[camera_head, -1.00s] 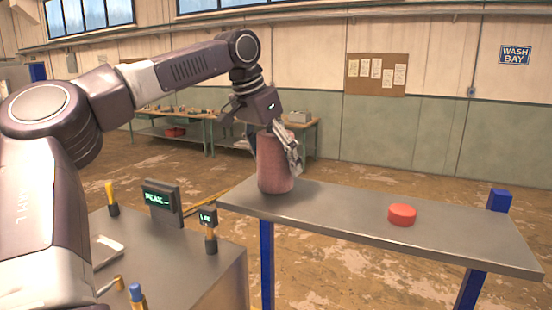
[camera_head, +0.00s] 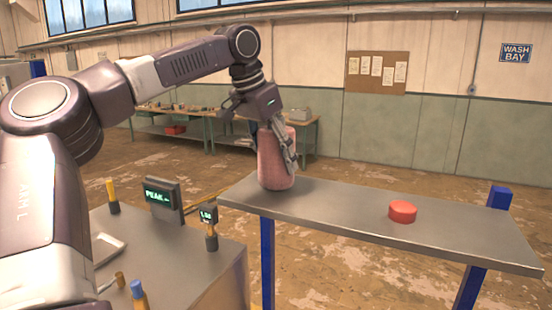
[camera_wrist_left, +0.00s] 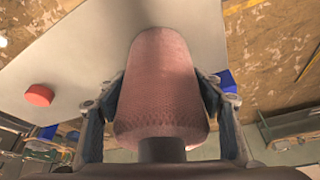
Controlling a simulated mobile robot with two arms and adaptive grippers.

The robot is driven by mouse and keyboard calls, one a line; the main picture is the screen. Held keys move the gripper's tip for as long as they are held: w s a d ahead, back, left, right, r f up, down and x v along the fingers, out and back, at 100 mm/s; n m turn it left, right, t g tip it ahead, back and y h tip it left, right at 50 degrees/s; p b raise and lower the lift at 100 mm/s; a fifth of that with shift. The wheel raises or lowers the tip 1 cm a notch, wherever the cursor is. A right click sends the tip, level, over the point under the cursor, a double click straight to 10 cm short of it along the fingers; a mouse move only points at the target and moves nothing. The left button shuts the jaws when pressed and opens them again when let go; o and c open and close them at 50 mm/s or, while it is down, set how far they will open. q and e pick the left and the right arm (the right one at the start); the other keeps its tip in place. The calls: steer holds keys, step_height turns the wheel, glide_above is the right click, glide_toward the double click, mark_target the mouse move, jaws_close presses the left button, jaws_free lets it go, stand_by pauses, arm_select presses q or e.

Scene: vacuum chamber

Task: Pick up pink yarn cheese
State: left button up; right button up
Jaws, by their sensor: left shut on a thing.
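The pink yarn cheese (camera_head: 274,163) is a pink, textured, tapered cylinder at the left end of a grey metal table (camera_head: 340,208). It is upright, and its base looks at or just above the table top; I cannot tell which. My left gripper (camera_head: 284,148) reaches down over it from above and is shut on it. In the left wrist view the yarn cheese (camera_wrist_left: 160,85) fills the middle, with one finger of the left gripper (camera_wrist_left: 163,100) on each side. My right gripper is in neither view.
A red round puck (camera_head: 402,211) lies on the table, right of the yarn cheese. A nearer bench with small displays (camera_head: 163,197) and handled tools stands at lower left. Workbenches (camera_head: 180,118) stand at the back wall. The table between yarn cheese and puck is clear.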

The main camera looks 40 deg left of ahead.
arm_select(q)
step_height(320, 180, up, 10)
stand_by(0.6)
steer(key=shift+f, duration=0.15)
stand_by(0.5)
